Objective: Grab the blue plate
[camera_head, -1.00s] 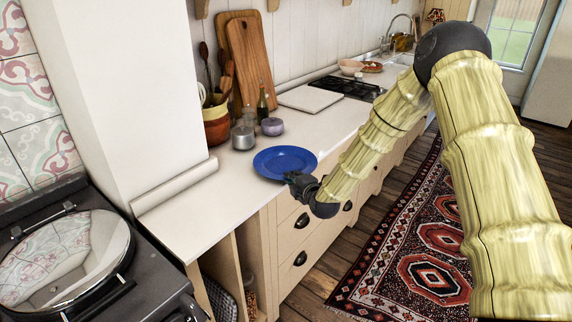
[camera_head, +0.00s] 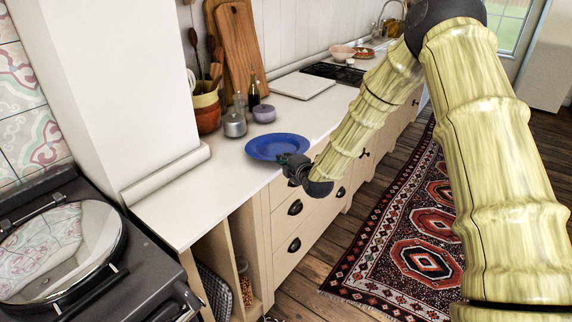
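The blue plate (camera_head: 272,146) is over the light countertop, near its front edge. It looks slightly tilted, with its near rim raised. My gripper (camera_head: 288,161) is at the plate's near right rim, reaching in from the right. Its fingers appear shut on that rim, though they are small and dark here, and the exact contact is hidden. I cannot tell whether the far rim still touches the counter.
A dark bottle (camera_head: 253,92) and a utensil crock (camera_head: 207,108) are farther back. The countertop (camera_head: 190,205) is clear at front left. A stove (camera_head: 95,275) is at lower left.

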